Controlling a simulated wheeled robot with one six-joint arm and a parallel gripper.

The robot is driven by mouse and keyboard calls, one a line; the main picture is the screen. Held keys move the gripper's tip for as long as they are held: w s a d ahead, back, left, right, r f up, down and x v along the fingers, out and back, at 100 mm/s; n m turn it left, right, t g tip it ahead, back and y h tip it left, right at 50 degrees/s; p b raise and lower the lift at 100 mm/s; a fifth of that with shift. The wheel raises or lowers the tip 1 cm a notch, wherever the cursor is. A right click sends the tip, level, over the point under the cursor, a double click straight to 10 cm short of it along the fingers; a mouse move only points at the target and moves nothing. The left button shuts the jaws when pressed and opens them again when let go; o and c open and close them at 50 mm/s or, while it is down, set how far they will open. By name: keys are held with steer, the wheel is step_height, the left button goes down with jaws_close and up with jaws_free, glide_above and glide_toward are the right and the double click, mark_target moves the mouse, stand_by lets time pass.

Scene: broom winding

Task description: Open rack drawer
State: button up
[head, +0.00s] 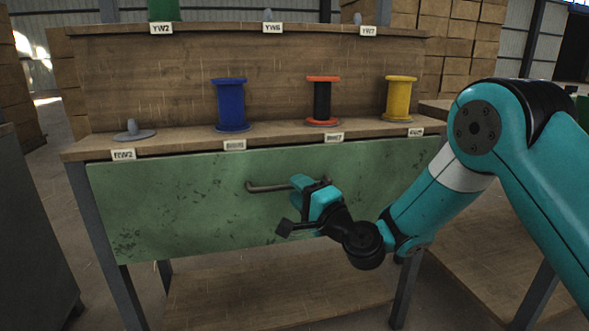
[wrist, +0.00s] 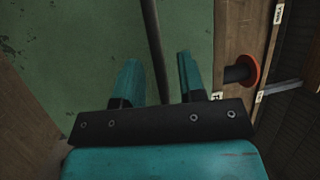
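The rack drawer has a scuffed green front (head: 180,205) below the wooden shelf, and it also fills much of the wrist view (wrist: 75,60). Its dark bar handle (head: 265,187) runs sideways near the middle of the front. In the wrist view the handle (wrist: 154,50) runs between my two teal fingers. My gripper (head: 308,183) is at the right part of the handle in the head view. My gripper (wrist: 157,75) is open in the wrist view, with gaps between the fingers and the bar. The handle's right end is hidden behind my gripper in the head view.
Blue (head: 231,105), orange-black (head: 322,100) and yellow (head: 398,98) spools stand on the shelf (head: 180,140) above the drawer. An empty peg (head: 133,130) is at the left. A grey cabinet (head: 35,230) stands at the left edge. Stacked boxes (head: 470,45) are behind.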

steer(key=shift+p+x, duration=0.35)
steer(key=shift+x, duration=0.6)
